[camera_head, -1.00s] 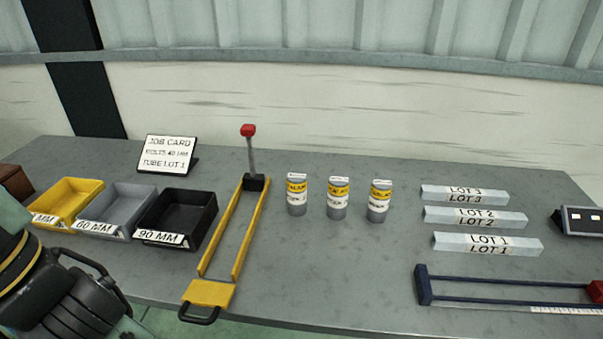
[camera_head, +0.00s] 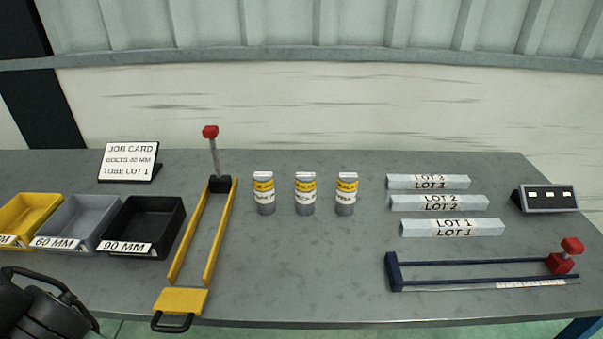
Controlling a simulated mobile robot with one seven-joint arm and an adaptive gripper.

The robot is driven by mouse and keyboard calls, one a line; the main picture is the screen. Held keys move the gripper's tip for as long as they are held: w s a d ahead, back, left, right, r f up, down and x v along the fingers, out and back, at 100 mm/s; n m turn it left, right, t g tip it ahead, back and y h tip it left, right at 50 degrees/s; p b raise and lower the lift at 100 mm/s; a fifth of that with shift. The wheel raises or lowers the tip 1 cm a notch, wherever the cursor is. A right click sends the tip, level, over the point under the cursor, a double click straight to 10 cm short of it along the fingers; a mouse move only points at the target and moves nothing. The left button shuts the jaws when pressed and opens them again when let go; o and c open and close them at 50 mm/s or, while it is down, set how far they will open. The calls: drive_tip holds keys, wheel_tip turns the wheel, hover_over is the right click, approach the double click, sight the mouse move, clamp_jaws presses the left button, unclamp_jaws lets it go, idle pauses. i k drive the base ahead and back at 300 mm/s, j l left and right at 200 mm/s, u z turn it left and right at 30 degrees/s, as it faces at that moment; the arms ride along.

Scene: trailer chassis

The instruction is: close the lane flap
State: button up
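The yellow lane (camera_head: 218,232) has two long rails running from a black block (camera_head: 220,184) with a red-knobbed lever (camera_head: 211,150) at the back to the bench's front edge. At its front end, a flat yellow flap (camera_head: 181,301) with a black loop handle (camera_head: 171,322) lies roughly level, projecting toward me, and does not stand up across the lane's mouth. Nothing touches the flap. A black part of my arm shows at the bottom left, well left of the flap. My gripper's fingertips are not visible.
Yellow, grey and black bins (camera_head: 142,225) stand left of the lane, below a job card (camera_head: 129,160). Several things lie right: three cans (camera_head: 305,195), lot-labelled bars (camera_head: 452,228), a blue-railed fixture (camera_head: 394,272) and a small panel (camera_head: 546,199). Bench between lane and fixture is clear.

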sight(190, 303)
drive_tip(key=u, duration=0.85)
drive_tip(key=k+j+u, duration=0.3)
drive_tip(key=k+j, duration=0.45)
drive_tip(key=k, duration=0.15)
